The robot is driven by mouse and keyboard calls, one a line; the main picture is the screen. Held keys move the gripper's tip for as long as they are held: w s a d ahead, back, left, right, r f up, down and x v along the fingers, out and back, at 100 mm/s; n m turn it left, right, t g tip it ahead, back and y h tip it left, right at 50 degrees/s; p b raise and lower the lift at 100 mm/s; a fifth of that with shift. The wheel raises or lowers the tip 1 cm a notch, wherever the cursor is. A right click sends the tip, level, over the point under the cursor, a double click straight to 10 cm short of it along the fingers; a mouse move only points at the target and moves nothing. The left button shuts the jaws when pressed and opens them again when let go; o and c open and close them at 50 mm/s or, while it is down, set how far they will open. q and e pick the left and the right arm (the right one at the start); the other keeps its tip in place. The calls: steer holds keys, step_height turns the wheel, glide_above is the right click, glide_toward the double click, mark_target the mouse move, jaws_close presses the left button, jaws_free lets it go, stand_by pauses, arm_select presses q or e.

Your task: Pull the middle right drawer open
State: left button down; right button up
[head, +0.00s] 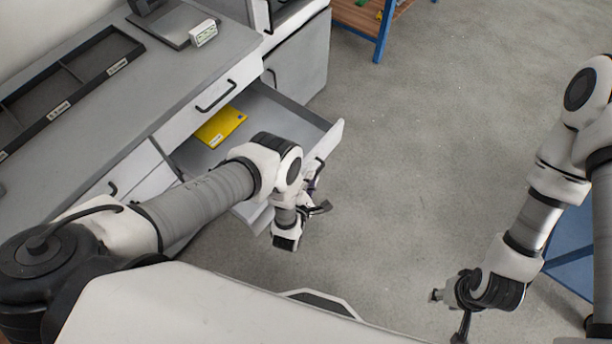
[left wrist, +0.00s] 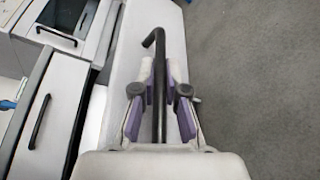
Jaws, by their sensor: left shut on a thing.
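The middle right drawer (head: 282,108) stands well out from the grey-topped cabinet, below a shut top drawer (head: 205,112). A yellow flat item (head: 220,126) lies inside it. My left gripper (head: 314,184) is at the outer side of the drawer's white front, partly hidden by my own arm. In the left wrist view, my left gripper (left wrist: 160,100) is shut on the black bar handle (left wrist: 159,50), with a purple-padded finger on each side. My right gripper (head: 450,308) is low at the right, away from the cabinet; its finger opening is unclear.
A dark divided tray (head: 70,82) and a small white labelled box (head: 203,33) are on the countertop (head: 130,105). A blue-framed wooden shelf (head: 368,18) stands at the top. The grey floor (head: 430,130) beyond the drawer front is clear.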

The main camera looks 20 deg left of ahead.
arm_select(q)
steer(key=shift+s+d, duration=0.15)
steer(key=shift+d, duration=0.15)
steer(key=c, duration=1.4)
jaws_free()
steer(key=shift+a, duration=0.15)
steer(key=shift+o, duration=1)
steer(key=shift+f, duration=0.1)
steer(key=v, duration=1.2)
